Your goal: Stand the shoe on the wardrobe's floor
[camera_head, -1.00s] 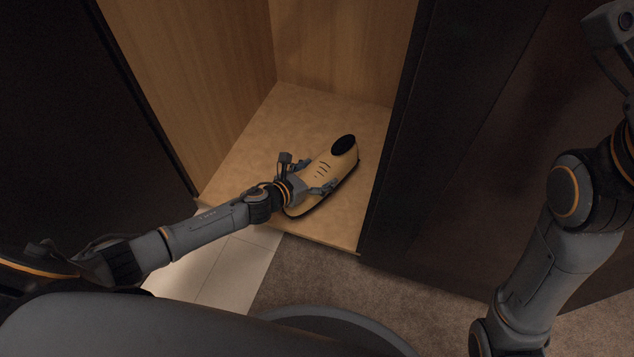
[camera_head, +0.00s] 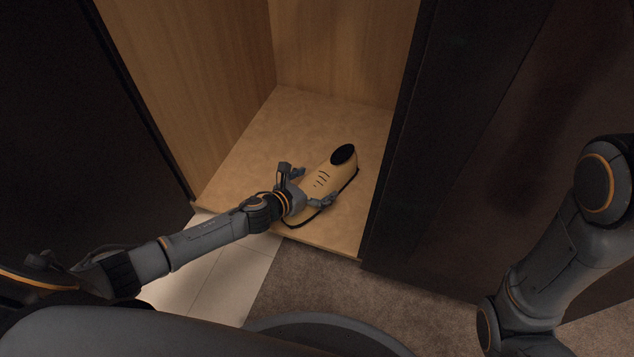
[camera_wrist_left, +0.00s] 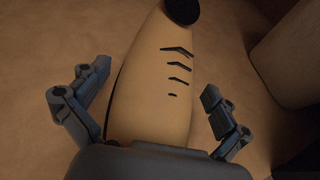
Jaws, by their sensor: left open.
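The tan shoe (camera_head: 336,174) with a black opening and dark sole stands upright on the wardrobe's floor (camera_head: 300,117), near its front edge, toe toward me. My left gripper (camera_head: 315,190) is at the toe end, its open fingers on either side of the shoe. In the left wrist view the shoe (camera_wrist_left: 166,85) lies between the two fingers (camera_wrist_left: 158,105), with a visible gap at the right finger. The toe tip is partly hidden by the gripper. My right arm shows at the right of the head view, but its gripper is out of view.
The wardrobe's wooden left wall (camera_head: 205,85) and dark right side panel (camera_head: 425,130) flank the shoe. Bare floor lies behind and left of the shoe inside. White tiles (camera_head: 220,275) and brown carpet (camera_head: 330,285) lie in front.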

